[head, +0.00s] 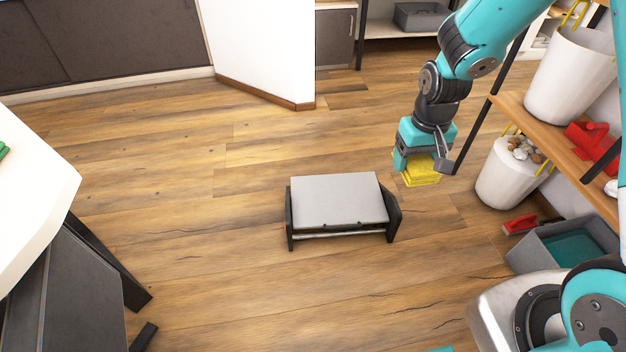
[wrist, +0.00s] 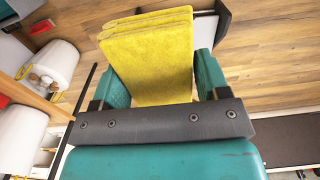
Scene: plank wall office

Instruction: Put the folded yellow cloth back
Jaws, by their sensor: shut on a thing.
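The folded yellow cloth (head: 421,170) is in my gripper (head: 424,164), which is shut on it. In the head view, it hangs below the gripper, above the wooden floor and right of the low grey stool. In the wrist view, the cloth (wrist: 152,58) shows its layered folds between the two teal fingers (wrist: 160,82). My gripper points down, and part of the cloth is hidden behind it in the head view.
A low grey stool (head: 338,200) stands on the floor. A wooden shelf (head: 545,128) at right holds a white bucket (head: 566,78) and a red object (head: 592,142). Below are another white bucket (head: 505,178), a red-handled brush (head: 520,224) and a grey bin (head: 536,256). Floor left of the stool is clear.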

